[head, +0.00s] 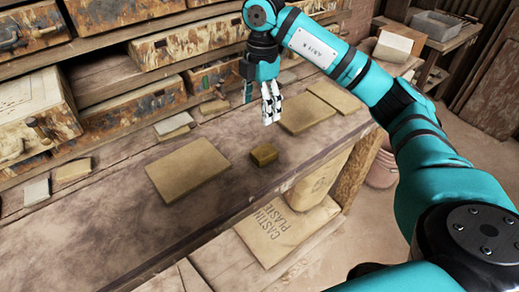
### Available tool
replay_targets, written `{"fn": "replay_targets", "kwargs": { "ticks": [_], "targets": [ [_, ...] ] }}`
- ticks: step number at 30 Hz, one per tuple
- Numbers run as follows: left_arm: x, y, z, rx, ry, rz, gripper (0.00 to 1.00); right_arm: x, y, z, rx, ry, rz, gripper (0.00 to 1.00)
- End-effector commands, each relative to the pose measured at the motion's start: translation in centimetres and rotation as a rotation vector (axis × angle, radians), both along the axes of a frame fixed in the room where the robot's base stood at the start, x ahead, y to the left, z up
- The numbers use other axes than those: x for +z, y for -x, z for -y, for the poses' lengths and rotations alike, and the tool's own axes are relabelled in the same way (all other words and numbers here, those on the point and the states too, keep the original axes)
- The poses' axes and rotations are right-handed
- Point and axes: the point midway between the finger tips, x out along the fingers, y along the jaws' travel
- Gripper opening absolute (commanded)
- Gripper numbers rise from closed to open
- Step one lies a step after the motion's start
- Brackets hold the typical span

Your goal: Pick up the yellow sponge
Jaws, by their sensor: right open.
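The yellow sponge (263,154), a small brownish-yellow block, lies flat on the long workbench (105,215) near its front edge. My right gripper (268,118) points down with its fingers open and nothing between them. In the picture it is just above the sponge and apart from it; its exact height over the bench is hard to tell. My left gripper is out of view.
A large tan tile (187,169) lies left of the sponge, and another (307,114) lies to its right. Worn wooden drawers (132,112) line the back. A casting plaster bag (285,230) sits on a lower shelf. Bare bench lies around the sponge.

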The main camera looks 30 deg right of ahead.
Motion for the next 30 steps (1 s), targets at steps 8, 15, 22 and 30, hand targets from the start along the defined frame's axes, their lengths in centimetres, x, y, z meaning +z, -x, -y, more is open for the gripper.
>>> {"fn": "replay_targets", "kwargs": {
  "ticks": [8, 15, 22, 30],
  "targets": [
    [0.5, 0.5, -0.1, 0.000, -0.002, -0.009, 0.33, -2.7, 0.4, 1.4, -0.048, 0.049, -0.023, 0.75],
    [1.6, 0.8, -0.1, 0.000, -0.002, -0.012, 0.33, -7.9, 0.5, 1.4, -0.045, 0.047, -0.022, 0.75],
    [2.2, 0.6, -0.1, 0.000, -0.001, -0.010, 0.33, -11.1, 0.4, 1.3, -0.044, 0.045, -0.017, 0.75],
    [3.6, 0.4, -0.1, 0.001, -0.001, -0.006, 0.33, -13.5, 0.6, 1.4, -0.044, 0.044, -0.021, 0.75]
  ]
}}
